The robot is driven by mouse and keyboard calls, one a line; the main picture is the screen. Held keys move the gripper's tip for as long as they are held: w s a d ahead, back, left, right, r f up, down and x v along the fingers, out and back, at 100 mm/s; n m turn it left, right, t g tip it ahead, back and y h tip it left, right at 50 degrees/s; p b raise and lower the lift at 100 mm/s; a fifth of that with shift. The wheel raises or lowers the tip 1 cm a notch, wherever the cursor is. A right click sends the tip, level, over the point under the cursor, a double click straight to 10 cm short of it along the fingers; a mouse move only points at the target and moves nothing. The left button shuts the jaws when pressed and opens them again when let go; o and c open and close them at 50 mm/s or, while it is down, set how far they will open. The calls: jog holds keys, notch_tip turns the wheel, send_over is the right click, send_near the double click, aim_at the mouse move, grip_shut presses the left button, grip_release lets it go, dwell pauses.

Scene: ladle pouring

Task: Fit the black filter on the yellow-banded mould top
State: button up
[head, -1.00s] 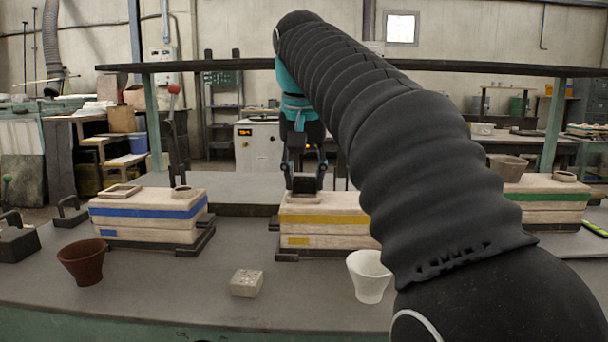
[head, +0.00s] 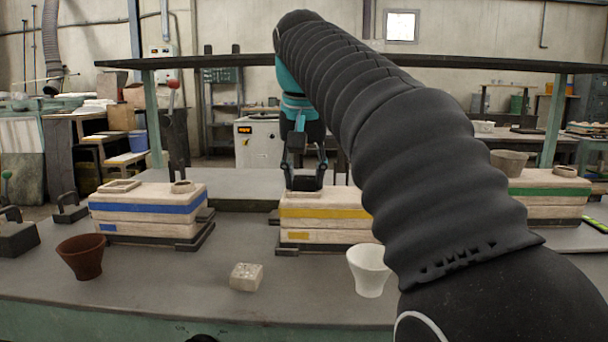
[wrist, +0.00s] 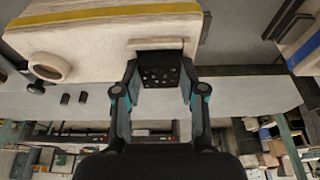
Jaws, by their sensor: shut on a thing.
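The yellow-banded mould (head: 325,214) stands mid-table in the head view; it also shows at the upper left of the wrist view (wrist: 110,32). My gripper (head: 304,172) is over the left end of its top, pointing down. In the wrist view my gripper (wrist: 160,82) is shut on the black filter (wrist: 159,71), a dark square plate with several small holes. A pale raised rim (wrist: 150,44) shows beside the filter on the mould top. The filter is at or just above the top there; I cannot tell if it touches. My arm hides the mould's right part.
A blue-banded mould (head: 150,208) stands left and a green-banded one (head: 545,200) right. A round pouring cup (wrist: 50,67) rises from the yellow-banded mould.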

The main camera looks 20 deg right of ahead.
jog(key=shift+f, duration=0.35)
jog(key=o, duration=0.9)
jog(key=shift+f, duration=0.1)
jog(key=shift+o, duration=0.2)
jog(key=shift+r, duration=0.2)
jog(key=shift+r, duration=0.4)
jog(key=v, duration=0.6)
jog(key=shift+r, duration=0.25)
jog(key=shift+s+a, duration=0.1)
jog(key=shift+s, duration=0.05)
